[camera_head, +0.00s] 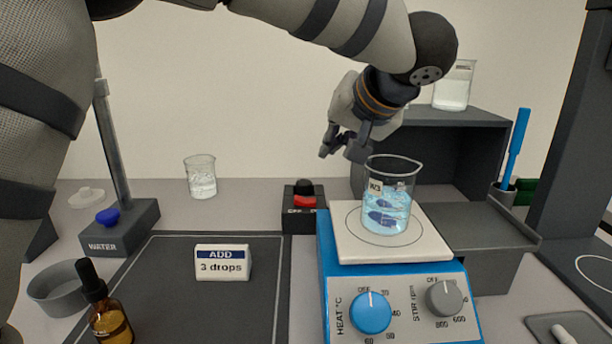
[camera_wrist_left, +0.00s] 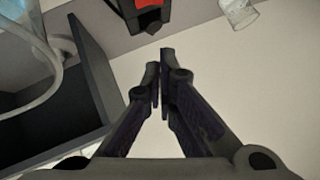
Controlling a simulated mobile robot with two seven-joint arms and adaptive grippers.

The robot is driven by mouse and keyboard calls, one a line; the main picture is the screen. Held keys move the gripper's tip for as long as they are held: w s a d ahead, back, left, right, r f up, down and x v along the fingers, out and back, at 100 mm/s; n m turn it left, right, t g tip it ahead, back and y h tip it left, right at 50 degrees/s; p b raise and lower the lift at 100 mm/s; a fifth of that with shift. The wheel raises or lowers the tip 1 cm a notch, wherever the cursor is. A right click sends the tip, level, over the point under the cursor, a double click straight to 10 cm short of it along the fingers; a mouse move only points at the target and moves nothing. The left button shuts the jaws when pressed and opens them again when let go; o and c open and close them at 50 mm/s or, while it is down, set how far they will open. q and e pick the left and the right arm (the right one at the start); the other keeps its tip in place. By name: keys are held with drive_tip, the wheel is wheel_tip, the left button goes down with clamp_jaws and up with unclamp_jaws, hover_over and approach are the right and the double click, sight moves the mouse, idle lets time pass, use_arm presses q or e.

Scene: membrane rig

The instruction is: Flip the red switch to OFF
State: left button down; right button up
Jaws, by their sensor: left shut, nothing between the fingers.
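The red switch (camera_head: 305,202) sits on a small black box (camera_head: 304,222) at the back of the bench, left of the hotplate. A dark rounded part rises behind the red piece, and the front label is only partly legible. Which position the switch is in, I cannot tell. My left gripper (camera_head: 342,152) is shut and empty, above and to the right of the switch, not touching it. In the left wrist view the red switch (camera_wrist_left: 149,4) is cut off at the top edge, beyond the closed fingertips (camera_wrist_left: 160,58). My right gripper is not in view.
A blue hotplate (camera_head: 322,270) holds a beaker (camera_head: 390,205) of blue liquid, close below the left gripper. A dark shelf (camera_head: 455,118) with a beaker (camera_head: 454,88) stands behind. Another beaker (camera_head: 201,178) stands back left. A sign (camera_head: 223,263) and dropper bottle (camera_head: 110,322) are in front.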

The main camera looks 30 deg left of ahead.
use_arm(q)
hover_over(305, 199)
drive_tip(key=d, duration=0.2)
wheel_tip(305, 199, down, 6)
drive_tip(key=shift+f, duration=0.1)
drive_tip(key=f, duration=0.1)
drive_tip(key=a+f, duration=0.1)
drive_tip(key=shift+a+f, duration=0.3)
drive_tip(key=shift+f, duration=0.1)
drive_tip(key=shift+s+a+f, duration=0.15)
drive_tip(key=shift+f, duration=0.4)
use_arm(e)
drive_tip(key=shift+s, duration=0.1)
